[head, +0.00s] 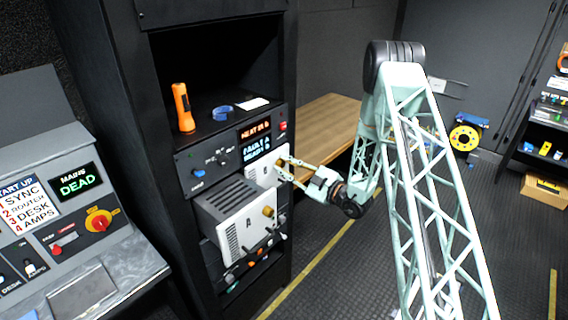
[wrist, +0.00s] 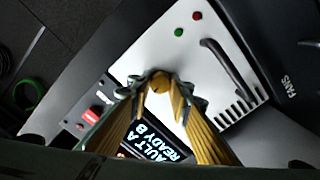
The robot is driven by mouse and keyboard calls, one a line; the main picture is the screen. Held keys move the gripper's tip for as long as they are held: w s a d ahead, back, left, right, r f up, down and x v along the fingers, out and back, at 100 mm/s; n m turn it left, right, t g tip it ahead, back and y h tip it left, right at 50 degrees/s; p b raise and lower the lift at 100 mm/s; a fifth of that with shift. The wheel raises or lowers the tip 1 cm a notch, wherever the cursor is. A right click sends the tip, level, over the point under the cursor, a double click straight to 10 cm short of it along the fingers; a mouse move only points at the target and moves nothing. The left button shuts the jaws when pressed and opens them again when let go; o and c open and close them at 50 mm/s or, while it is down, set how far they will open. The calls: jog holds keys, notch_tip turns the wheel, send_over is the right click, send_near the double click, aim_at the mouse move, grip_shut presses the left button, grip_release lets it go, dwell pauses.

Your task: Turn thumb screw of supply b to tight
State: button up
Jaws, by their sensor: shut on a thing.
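Supply b (head: 256,174) is the white-fronted unit on the right of the rack, set back beside the pulled-out supply A. In the wrist view its white front panel (wrist: 185,55) shows a green light, a red light and a dark handle. My gripper (head: 284,168) is at its front, reaching in from the right. In the wrist view my gripper (wrist: 160,88) has its yellow fingers closed together on the brass thumb screw (wrist: 159,80) at the panel's edge. The fingers hide most of the screw, so I cannot tell how far it is turned.
Supply A (head: 245,225) sticks out of the rack at left, with its own brass knob (head: 268,211). Above is a control panel (head: 208,160) with a display reading FAULT A, READY B (head: 257,150). An orange flashlight (head: 182,108) and blue tape roll (head: 222,113) stand on the shelf.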

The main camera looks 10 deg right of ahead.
jog(key=shift+m+p, duration=0.4)
jog(key=shift+m, duration=0.6)
jog(key=o, duration=0.8)
jog(key=shift+o, duration=0.2)
jog(key=v, duration=1.2)
